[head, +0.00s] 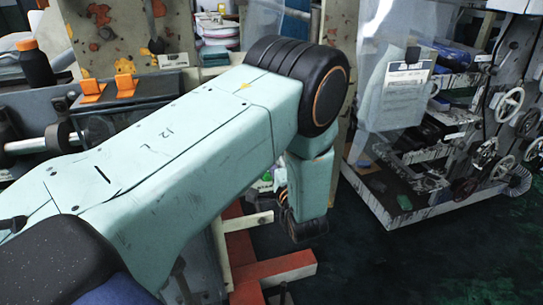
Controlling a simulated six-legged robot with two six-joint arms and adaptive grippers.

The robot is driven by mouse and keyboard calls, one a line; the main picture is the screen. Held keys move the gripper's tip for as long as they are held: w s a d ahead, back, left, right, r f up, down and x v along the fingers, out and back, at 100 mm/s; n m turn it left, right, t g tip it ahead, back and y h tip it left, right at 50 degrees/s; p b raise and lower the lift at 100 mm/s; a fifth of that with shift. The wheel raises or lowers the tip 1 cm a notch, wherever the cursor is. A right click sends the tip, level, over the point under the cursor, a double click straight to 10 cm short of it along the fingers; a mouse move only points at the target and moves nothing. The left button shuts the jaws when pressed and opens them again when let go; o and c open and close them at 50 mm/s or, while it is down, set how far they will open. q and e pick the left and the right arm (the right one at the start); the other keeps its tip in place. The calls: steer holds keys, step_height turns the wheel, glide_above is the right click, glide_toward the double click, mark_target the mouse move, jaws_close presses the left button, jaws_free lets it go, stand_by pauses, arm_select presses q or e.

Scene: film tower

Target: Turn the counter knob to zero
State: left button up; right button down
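My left arm comes in from the left and crosses the middle of the head view. Beyond its big black joint the wrist hangs down, and my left gripper (303,228) is at its lower end, small and dark. I cannot tell whether its fingers are open or shut, and I see nothing held in it. My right gripper is not in view. I cannot make out a counter or its knob. My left arm covers much of the machine behind it.
Two orange clips (125,86) sit on a grey machine at the left, beside a dark bottle with an orange cap (36,65). A red frame (275,270) stands below the gripper. A film rack with handwheels (509,104) is at the right. Dark floor (400,265) is clear at lower right.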

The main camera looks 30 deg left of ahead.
arm_select(q)
steer(key=shift+v, duration=2.65)
steer(key=s+d+f+n+g+h+b, duration=0.1)
steer(key=s+d+f+n+g+h, duration=0.3)
steer(key=f, duration=0.6)
steer(key=s+d+f+n+h+b, duration=0.1)
steer(key=s+f+n+h+b, duration=0.1)
steer(key=s+f+h, duration=0.45)
steer(key=s+d+f+n+g+h+b, duration=0.1)
steer(key=s+f, duration=0.3)
steer(key=s, duration=0.4)
steer(key=s+d+f+g+h+b, duration=0.1)
steer(key=s+f+g+b, duration=0.2)
steer(key=s, duration=0.6)
steer(key=s+d+f+n+g+h+b, duration=0.1)
steer(key=s+f+g+b, duration=0.1)
steer(key=s+f+g, duration=0.2)
steer(key=s+f, duration=0.2)
steer(key=s, duration=0.2)
steer(key=shift+s+f+n+b, duration=0.25)
steer(key=shift+f+n+b, duration=0.05)
steer(key=shift+f+b, duration=0.1)
